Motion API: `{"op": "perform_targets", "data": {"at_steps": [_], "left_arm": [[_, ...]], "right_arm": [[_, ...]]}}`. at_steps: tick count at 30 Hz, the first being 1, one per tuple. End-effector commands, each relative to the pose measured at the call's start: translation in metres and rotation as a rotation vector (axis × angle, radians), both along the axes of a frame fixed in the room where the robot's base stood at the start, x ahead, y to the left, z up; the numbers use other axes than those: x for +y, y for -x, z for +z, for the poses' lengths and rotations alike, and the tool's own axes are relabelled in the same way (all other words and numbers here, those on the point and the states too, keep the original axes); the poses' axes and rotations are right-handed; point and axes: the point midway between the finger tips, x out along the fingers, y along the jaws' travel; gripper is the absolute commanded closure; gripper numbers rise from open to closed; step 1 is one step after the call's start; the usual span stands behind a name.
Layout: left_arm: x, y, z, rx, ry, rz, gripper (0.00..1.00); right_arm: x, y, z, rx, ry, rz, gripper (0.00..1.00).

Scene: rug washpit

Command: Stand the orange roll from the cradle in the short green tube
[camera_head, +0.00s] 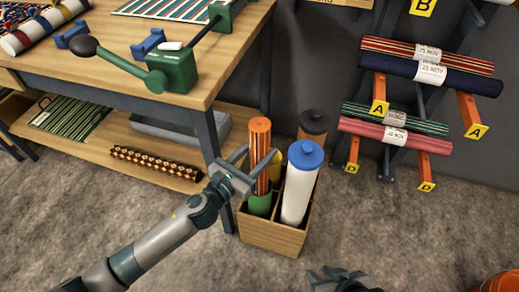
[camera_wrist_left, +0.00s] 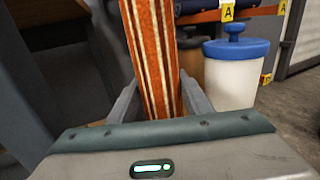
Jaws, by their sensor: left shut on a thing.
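The orange striped roll (camera_head: 260,136) stands nearly upright over the wooden box. It also shows in the left wrist view (camera_wrist_left: 152,50), between the fingers. My left gripper (camera_head: 254,160) is shut on the roll, around its middle. The short green tube (camera_head: 260,205) is in the box's front left compartment. The roll's lower end meets the tube's mouth; I cannot tell how deep it sits inside. My right gripper (camera_head: 338,278) is at the bottom edge, dark and partly cut off, away from the box. Its jaw opening is unclear.
The wooden box (camera_head: 268,236) also holds a white tube with a blue cap (camera_head: 301,180), a brown tube (camera_head: 313,124) and something yellow. The workbench (camera_head: 120,76) stands close on the left. A rack of labelled rolls (camera_head: 430,68) is at the right. Floor in front is clear.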

Motion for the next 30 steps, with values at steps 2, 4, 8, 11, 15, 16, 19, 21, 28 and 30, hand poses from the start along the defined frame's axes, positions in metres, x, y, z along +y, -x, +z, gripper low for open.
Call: {"op": "perform_targets", "data": {"at_steps": [2, 4, 8, 11, 15, 16, 19, 21, 28, 30], "left_arm": [[0.000, 0.000, 0.002, -0.002, 0.002, 0.000, 0.93], [0.000, 0.000, 0.002, -0.002, 0.002, -0.001, 0.93], [0.000, 0.000, 0.002, -0.002, 0.002, 0.000, 0.38], [0.000, 0.000, 0.001, -0.002, 0.001, 0.000, 0.33], [0.000, 0.000, 0.001, -0.001, 0.001, 0.000, 0.33], [0.000, 0.000, -0.001, 0.002, 0.000, 0.000, 0.33], [0.001, 0.001, -0.001, 0.002, 0.000, 0.000, 0.33], [0.002, 0.003, -0.001, 0.002, 0.000, 0.000, 0.33], [0.015, 0.018, -0.001, 0.002, 0.000, 0.001, 0.33], [0.021, 0.027, -0.001, 0.002, 0.000, 0.000, 0.33]], "right_arm": [[0.000, 0.000, 0.001, -0.001, 0.000, 0.000, 0.70], [0.000, 0.000, 0.001, -0.001, 0.000, 0.001, 0.70], [0.000, 0.000, 0.000, 0.001, 0.001, 0.001, 0.70], [0.000, 0.000, 0.000, 0.003, 0.001, 0.001, 0.70], [0.000, 0.000, 0.000, 0.005, 0.002, 0.001, 0.70], [0.000, 0.000, 0.000, 0.005, 0.002, 0.001, 0.70], [0.000, 0.000, 0.000, 0.005, 0.002, 0.001, 0.70], [0.000, 0.000, 0.000, 0.005, 0.002, 0.001, 0.70], [-0.001, 0.000, 0.000, 0.005, 0.002, 0.001, 0.70], [-0.001, 0.000, 0.000, 0.005, 0.002, 0.000, 0.70]]}}
